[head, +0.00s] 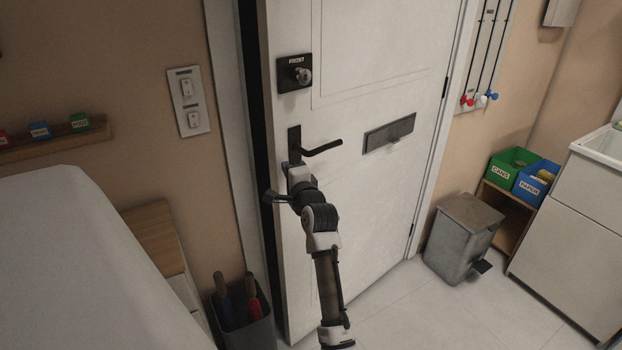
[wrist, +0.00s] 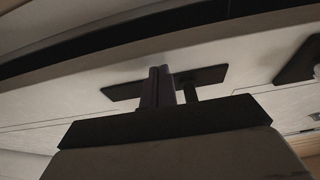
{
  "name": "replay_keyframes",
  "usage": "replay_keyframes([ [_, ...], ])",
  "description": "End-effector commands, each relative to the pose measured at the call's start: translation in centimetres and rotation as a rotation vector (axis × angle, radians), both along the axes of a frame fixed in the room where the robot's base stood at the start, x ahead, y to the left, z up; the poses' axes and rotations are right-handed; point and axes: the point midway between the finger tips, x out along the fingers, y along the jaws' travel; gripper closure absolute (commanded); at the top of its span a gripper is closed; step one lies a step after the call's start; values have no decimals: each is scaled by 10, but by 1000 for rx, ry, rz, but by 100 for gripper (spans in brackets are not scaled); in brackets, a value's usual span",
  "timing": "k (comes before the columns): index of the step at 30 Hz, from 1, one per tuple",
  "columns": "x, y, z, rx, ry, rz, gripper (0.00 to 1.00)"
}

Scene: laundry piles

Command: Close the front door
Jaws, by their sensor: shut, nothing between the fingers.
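The white front door (head: 370,190) stands slightly ajar in the head view. A dark gap (head: 258,110) runs along its left edge beside the white frame (head: 230,120). A black lever handle (head: 322,148) is on the door's left side, below a black lock plate (head: 294,73) marked FRONT. My gripper (head: 292,170) is at the door's left side, just below the lever. In the wrist view, my gripper's fingers (wrist: 158,85) are together and empty in front of the black handle plate (wrist: 205,76). I cannot tell whether they touch the door.
A grey bin (head: 464,240) stands right of the door, near green and blue recycling boxes (head: 512,168). A dark container with tools (head: 243,318) stands by the door's lower left. A white covered surface (head: 80,260) fills the left. Tiled floor (head: 430,310) is clear in front.

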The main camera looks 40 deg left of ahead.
Motion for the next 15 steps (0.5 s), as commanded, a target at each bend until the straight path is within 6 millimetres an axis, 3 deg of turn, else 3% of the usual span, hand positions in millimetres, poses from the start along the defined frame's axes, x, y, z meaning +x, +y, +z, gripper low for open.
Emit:
replay_keyframes([
  [6,3,40,1,-1,-1,1,100],
  [15,7,63,0,-1,1,0,100],
])
